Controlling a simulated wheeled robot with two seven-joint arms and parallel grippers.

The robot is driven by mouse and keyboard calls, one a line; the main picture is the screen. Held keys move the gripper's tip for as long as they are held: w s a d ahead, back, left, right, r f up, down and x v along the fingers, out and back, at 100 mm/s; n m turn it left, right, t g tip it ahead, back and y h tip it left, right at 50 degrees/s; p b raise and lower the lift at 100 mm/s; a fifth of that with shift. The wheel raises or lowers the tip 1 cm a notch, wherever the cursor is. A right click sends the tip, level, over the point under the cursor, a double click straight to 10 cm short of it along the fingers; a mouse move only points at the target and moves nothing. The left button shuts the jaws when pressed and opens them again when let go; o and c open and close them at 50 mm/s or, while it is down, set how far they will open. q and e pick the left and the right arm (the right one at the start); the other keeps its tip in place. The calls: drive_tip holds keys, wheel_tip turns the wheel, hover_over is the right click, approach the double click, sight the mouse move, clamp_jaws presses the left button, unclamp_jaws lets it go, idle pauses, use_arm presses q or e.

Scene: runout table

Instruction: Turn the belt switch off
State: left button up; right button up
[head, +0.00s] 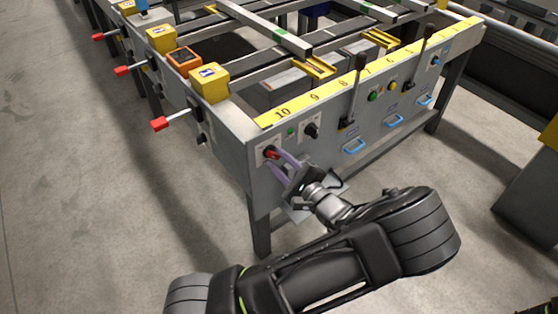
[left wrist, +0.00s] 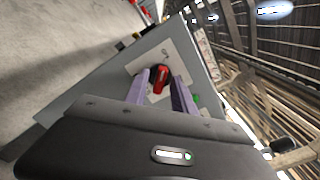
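The belt switch (head: 271,153) is a red rotary knob on a pale plate at the left end of the table's front panel. In the left wrist view the red knob (left wrist: 161,80) sits between two purple fingers. My left gripper (head: 276,158) is at the panel, its fingers on either side of the knob. The left wrist view shows the left gripper (left wrist: 163,84) open, with narrow gaps between the fingers and the knob. The fingers partly cover the knob in the head view. My right gripper is not in view.
A black knob (head: 311,130) and a green light (head: 291,132) are close by on the panel (head: 330,155). A black lever (head: 354,90) and blue handles (head: 354,146) are farther right. Red-tipped levers (head: 158,124) stick out on the left side. The floor (head: 90,200) at left is clear.

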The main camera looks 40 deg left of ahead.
use_arm(q)
drive_tip(key=shift+o, duration=0.2)
drive_tip(key=v, duration=0.7)
drive_tip(key=shift+d, duration=0.4)
drive_tip(key=shift+s, duration=0.15)
